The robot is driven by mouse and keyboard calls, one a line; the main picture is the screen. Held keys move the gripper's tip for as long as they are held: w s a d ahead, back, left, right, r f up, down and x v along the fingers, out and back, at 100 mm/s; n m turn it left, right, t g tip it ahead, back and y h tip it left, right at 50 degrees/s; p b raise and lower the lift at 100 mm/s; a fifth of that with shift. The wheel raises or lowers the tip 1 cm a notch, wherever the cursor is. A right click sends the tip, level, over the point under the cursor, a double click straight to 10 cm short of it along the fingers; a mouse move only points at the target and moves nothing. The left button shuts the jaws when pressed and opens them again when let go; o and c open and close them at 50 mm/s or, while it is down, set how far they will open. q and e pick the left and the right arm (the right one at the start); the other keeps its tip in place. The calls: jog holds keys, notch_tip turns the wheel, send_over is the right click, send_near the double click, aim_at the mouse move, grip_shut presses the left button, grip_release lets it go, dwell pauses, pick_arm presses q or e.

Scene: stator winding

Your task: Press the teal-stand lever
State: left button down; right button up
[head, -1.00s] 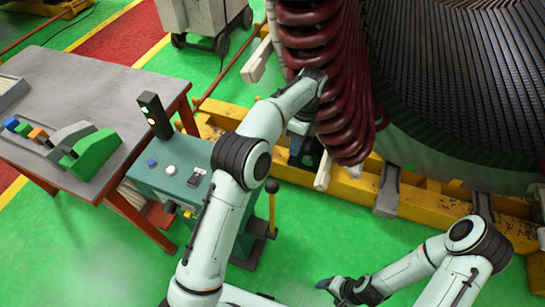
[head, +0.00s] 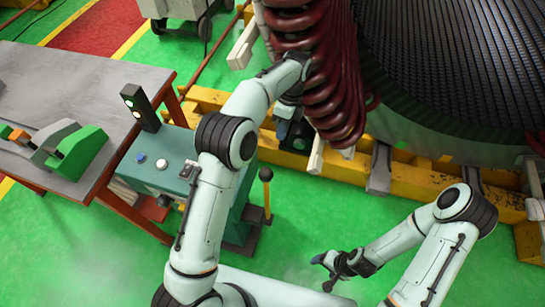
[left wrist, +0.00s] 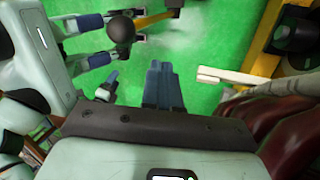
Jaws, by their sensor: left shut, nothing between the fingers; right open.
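The teal stand (head: 150,175) is left of centre in the head view, partly hidden by my left arm. Its lever (head: 267,190) stands upright at the stand's right side, with a yellow shaft and a dark round knob. In the left wrist view the lever's knob (left wrist: 121,31) is at upper left. My left gripper (head: 284,127) is beside the red coils, beyond the lever and apart from it. Its blue fingers (left wrist: 163,68) are shut and empty in the wrist view. My right gripper (head: 325,272) is open and empty over the green floor, right of the lever and nearer me.
Dark red coils (head: 325,85) hang close to my left gripper, in front of the big stator (head: 440,100). A yellow base frame (head: 415,180) runs below. A grey table (head: 90,85) is on the left. A signal light (head: 138,105) stands on the teal stand. Green floor is free around the lever.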

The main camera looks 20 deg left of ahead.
pick_arm(q)
jog(key=s+a+f+b, duration=0.1)
jog(key=s+f+b, duration=0.1)
jog(key=s+f, duration=0.3)
jog(key=x, duration=0.2)
jog(key=shift+a+f, duration=0.2)
jog(key=shift+f, duration=0.1)
pick_arm(e)
jog(key=s+f, duration=0.2)
jog(key=s, duration=0.1)
jog(key=shift+f, duration=0.35)
pick_arm(q)
jog(key=shift+s, duration=0.15)
pick_arm(e)
jog(key=shift+s+g, duration=0.2)
jog(key=shift+g, duration=0.1)
